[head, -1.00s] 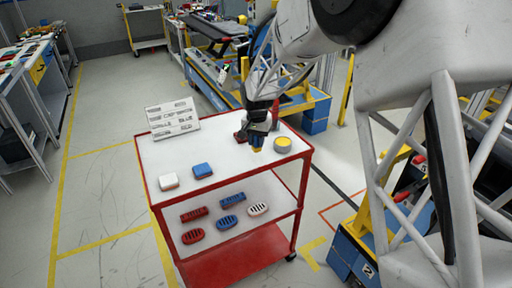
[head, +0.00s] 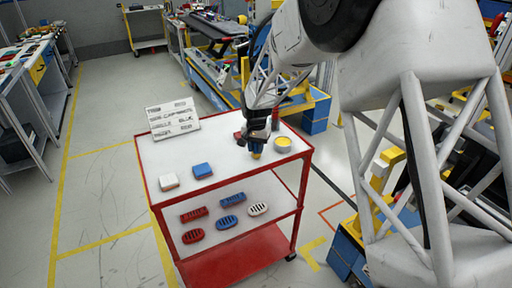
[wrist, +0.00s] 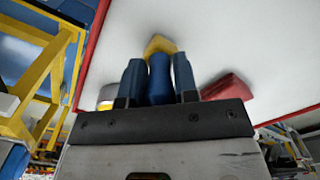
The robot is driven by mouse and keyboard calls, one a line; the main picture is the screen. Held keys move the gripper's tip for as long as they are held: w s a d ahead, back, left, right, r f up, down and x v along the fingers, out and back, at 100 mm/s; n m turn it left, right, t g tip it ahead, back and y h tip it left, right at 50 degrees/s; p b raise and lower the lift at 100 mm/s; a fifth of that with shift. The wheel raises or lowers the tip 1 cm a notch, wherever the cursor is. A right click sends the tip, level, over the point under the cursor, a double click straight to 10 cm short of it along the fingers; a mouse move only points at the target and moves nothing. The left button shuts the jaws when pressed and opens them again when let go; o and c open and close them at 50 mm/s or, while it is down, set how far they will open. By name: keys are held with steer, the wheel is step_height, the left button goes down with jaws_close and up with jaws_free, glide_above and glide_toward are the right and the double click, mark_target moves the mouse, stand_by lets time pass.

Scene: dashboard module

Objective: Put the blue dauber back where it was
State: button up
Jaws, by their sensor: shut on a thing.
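The blue dauber (wrist: 160,80) has a blue body and a yellow tip. My gripper (wrist: 159,82) is shut on its body, with one finger on each side in the wrist view. In the head view my gripper (head: 256,146) is over the right part of the red cart's white top (head: 215,145). The dauber's yellow tip (head: 256,155) points down there, and its body is mostly hidden by the fingers. I cannot tell whether the tip touches the top.
A round yellow-topped tin (head: 283,144) stands right of my gripper. A red block (head: 238,135) is close behind it, partly hidden. A blue block (head: 202,169), a white block (head: 168,181) and a sign (head: 173,118) stand to the left. Vents lie on the lower shelf (head: 218,236).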

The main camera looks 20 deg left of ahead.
steer(key=shift+f, duration=0.15)
steer(key=o, duration=0.9)
step_height(320, 180, up, 12)
steer(key=shift+r, duration=0.2)
stand_by(0.4)
stand_by(0.5)
